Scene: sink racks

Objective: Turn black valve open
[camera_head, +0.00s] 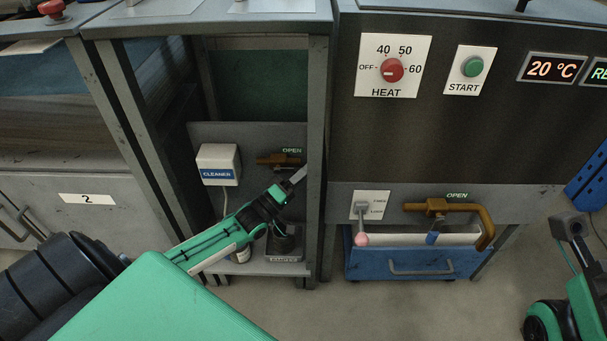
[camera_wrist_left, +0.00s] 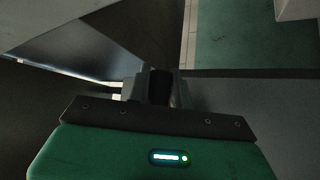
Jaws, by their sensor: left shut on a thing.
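A brass valve body (camera_head: 275,160) sits on the grey panel inside the left rack bay, under a green OPEN label (camera_head: 291,151). My left gripper (camera_head: 297,176) reaches in from the lower left, just below and right of this brass body. In the left wrist view my left gripper (camera_wrist_left: 158,82) is shut on a black piece (camera_wrist_left: 160,88), which looks like the valve's handle. The handle is mostly hidden by the gripper in the head view, so its exact angle cannot be told. Part of my right arm shows at the right edge; its gripper's state is unclear.
A white cleaner box (camera_head: 218,160) hangs left of the valve. A rack post (camera_head: 316,150) stands close to the right of my left gripper. A second brass pipe (camera_head: 470,209) with a blue handle (camera_head: 432,238) is further right, above a blue drawer (camera_head: 400,262).

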